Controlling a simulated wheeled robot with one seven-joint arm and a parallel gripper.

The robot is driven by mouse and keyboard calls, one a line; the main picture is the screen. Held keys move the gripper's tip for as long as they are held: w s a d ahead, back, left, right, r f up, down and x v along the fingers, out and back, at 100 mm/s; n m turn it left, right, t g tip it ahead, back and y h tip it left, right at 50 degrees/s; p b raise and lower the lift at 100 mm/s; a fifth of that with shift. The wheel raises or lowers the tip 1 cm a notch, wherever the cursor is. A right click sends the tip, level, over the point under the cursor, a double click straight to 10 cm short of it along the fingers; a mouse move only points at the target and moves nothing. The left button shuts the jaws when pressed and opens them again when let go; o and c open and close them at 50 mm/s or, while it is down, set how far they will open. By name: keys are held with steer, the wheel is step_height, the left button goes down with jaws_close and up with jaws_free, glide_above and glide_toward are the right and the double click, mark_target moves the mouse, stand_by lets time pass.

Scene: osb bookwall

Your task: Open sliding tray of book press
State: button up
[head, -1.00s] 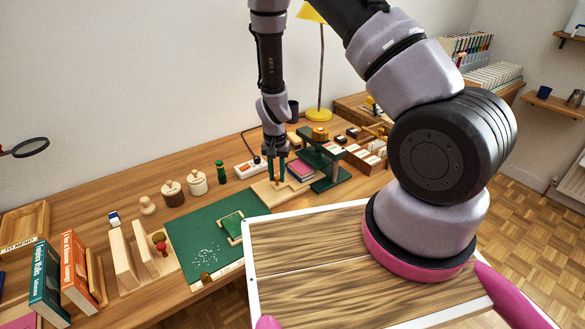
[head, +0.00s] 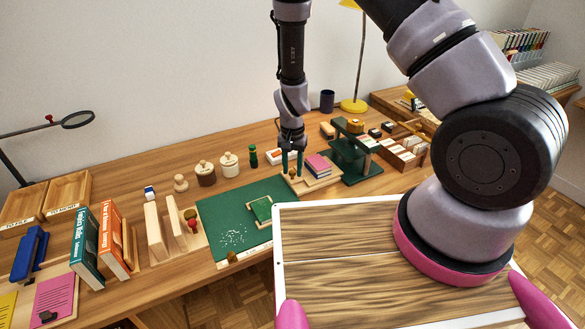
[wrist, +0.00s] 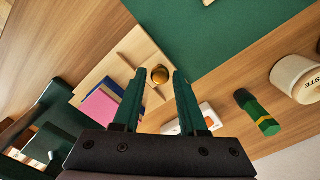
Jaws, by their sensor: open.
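The book press (head: 365,167) is a dark green frame with a brass knob on top, standing toward the back right of the desk. Its pale wooden sliding tray (head: 325,182) sticks out to the left, carrying a small stack of books (head: 318,164). The tray also shows in the wrist view (wrist: 126,66), with the books (wrist: 103,105) in it. A round brass knob (wrist: 160,74) is at the tray's outer end. My gripper (wrist: 157,78) is open, its green fingers on either side of the knob with gaps visible. Part of the press is cut off at the wrist view's left.
A green cutting mat (head: 225,212) lies left of the tray. A green bottle (head: 253,157) and lidded pots (head: 205,174) stand behind the mat. Wooden boxes (head: 402,155) stand right of the press.

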step_height(320, 180, up, 11)
stand_by(0.4)
steer(key=s+d+r+t+y, duration=0.1)
steer(key=d+r, duration=0.2)
steer(key=r, duration=0.6)
steer(key=s+d+r+t+y, duration=0.1)
steer(key=d+r, duration=0.2)
steer(key=r, duration=0.5)
steer(key=s+d+r+t+y, duration=0.1)
steer(key=d+r, duration=0.2)
steer(key=r, duration=0.6)
steer(key=s+d+r+t, duration=0.2)
steer(key=s+d+r, duration=0.2)
steer(key=s+r, duration=0.2)
steer(key=s+d+r+t+h, duration=0.1)
steer(key=s+d+r+t, duration=0.1)
steer(key=s+d+r, duration=0.3)
steer(key=s+r, duration=0.1)
steer(key=s, duration=0.2)
steer(key=shift+r, duration=0.35)
